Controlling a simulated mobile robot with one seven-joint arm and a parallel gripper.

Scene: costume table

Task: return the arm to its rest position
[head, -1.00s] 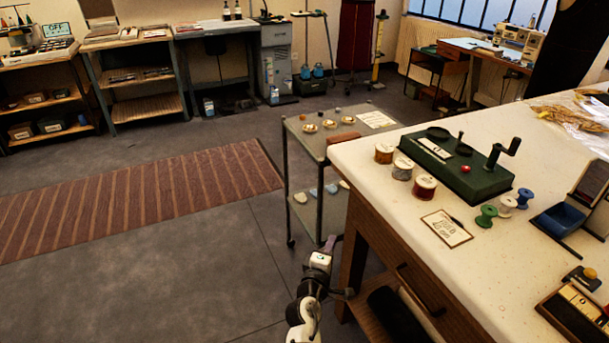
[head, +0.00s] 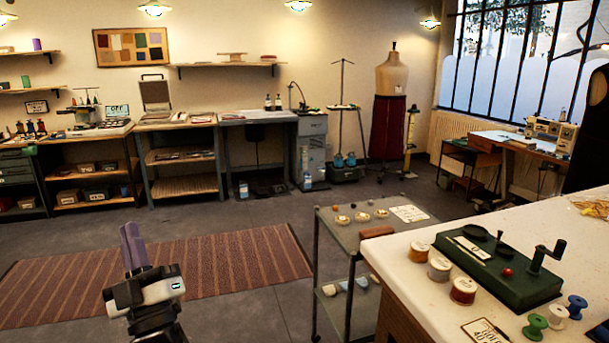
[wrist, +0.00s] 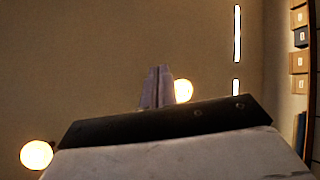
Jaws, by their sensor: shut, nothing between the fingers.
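My gripper (head: 132,245) is at the lower left of the head view. Its two greyish-purple fingers point up and lie together, with nothing between them. It stands in front of the striped rug, left of the trolley and well clear of the table. In the wrist view the closed fingers (wrist: 157,87) point toward a plain tan surface with round lights.
The white-topped table (head: 420,290) at right carries a green winder box (head: 500,268) and several thread spools. A grey trolley (head: 345,235) stands beside it. The striped rug (head: 230,270) and floor around my arm look free. Workbenches line the back wall.

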